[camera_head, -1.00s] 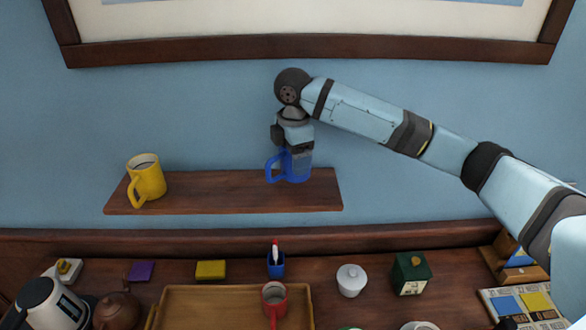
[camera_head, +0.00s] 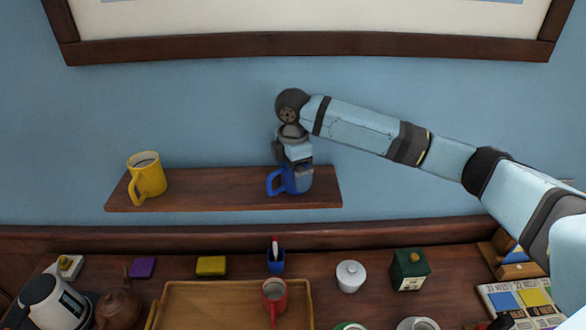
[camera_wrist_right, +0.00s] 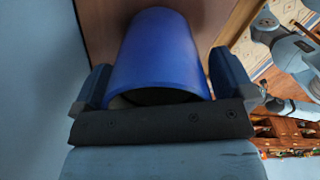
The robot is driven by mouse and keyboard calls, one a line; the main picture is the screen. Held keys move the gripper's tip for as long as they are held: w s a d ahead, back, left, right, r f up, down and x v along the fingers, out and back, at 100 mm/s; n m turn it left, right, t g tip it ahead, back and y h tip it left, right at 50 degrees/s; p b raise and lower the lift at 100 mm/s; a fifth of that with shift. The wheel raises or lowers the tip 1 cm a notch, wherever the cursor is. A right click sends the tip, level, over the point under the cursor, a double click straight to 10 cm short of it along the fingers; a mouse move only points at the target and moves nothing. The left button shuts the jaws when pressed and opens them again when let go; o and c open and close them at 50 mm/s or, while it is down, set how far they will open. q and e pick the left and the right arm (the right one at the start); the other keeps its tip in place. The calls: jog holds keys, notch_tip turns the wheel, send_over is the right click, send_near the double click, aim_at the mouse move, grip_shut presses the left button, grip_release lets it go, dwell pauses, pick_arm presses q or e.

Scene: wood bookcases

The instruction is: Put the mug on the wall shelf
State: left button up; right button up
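The blue mug (camera_head: 296,181) is upright at the right part of the wooden wall shelf (camera_head: 220,190), its handle to the left. Its base appears to be at the shelf top; I cannot tell whether it bears on it. My right gripper (camera_head: 298,168) points down over the mug, one finger on each side. In the right wrist view the mug (camera_wrist_right: 158,55) fills the space between the fingers (camera_wrist_right: 160,85), which look to be against its sides. My left gripper is not in view in the head view.
A yellow mug (camera_head: 148,177) stands at the shelf's left end, with bare shelf between the mugs. A picture frame (camera_head: 300,49) hangs above. Below, a sideboard holds a tray (camera_head: 220,286) with a red mug (camera_head: 274,294), a white jar (camera_head: 350,276) and a green box (camera_head: 410,268).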

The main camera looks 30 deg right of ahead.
notch_tip(320, 180, up, 12)
jog(key=b, duration=0.2)
jog(key=shift+r+b, duration=0.15)
jog(key=shift+b, duration=0.15)
dwell(0.3)
